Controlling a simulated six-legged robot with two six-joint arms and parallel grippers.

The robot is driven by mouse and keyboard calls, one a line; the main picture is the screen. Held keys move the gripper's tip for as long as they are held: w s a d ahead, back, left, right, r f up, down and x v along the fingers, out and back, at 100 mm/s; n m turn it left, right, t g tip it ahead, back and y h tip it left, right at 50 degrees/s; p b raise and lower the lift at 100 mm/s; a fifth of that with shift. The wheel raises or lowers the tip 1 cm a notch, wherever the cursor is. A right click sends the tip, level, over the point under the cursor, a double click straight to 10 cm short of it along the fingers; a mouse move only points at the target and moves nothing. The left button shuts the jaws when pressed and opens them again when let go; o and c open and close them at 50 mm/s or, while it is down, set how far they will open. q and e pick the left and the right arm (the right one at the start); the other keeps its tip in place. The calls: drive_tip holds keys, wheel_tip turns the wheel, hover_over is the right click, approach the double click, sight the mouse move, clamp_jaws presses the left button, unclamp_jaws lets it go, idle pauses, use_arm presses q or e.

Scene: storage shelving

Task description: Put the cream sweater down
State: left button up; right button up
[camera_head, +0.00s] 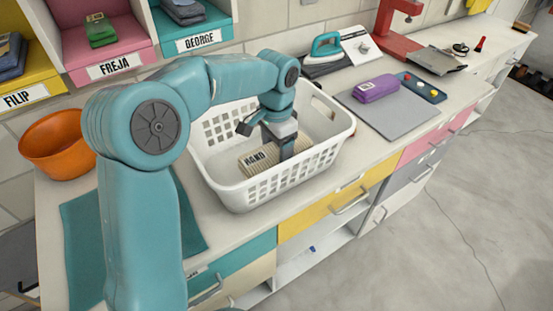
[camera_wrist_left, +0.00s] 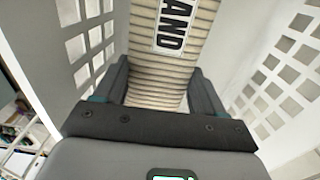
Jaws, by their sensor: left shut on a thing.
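The cream sweater (camera_head: 263,163) is a folded ribbed bundle with a white label in dark capitals. It is inside the white laundry basket (camera_head: 240,197), low between its walls. My left gripper (camera_head: 287,147) reaches down into the basket and is shut on the sweater. In the left wrist view the sweater (camera_wrist_left: 155,72) lies between the two dark fingers (camera_wrist_left: 160,88), with its label ahead of them. Whether the sweater touches the basket floor is hard to tell. My right gripper is in neither view.
An orange bowl (camera_head: 58,146) stands left of the basket. Labelled cubbies, FREJA (camera_head: 112,66) and GEORGE (camera_head: 198,40), are behind. A teal iron (camera_head: 326,46) and a grey mat (camera_head: 405,118) with a folded purple garment (camera_head: 377,88) are to the right. A teal cloth (camera_head: 80,230) lies in front.

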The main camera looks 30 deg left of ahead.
sight(278, 148)
use_arm(q)
drive_tip(key=shift+w+f, duration=0.15)
drive_tip(key=shift+f, duration=2.1)
drive_tip(key=shift+f, duration=0.15)
drive_tip(key=o, duration=1.2)
drive_tip(key=shift+o, duration=0.2)
wheel_tip(278, 148, up, 12)
drive_tip(key=shift+r+p, duration=0.2)
drive_tip(key=shift+p, duration=0.25)
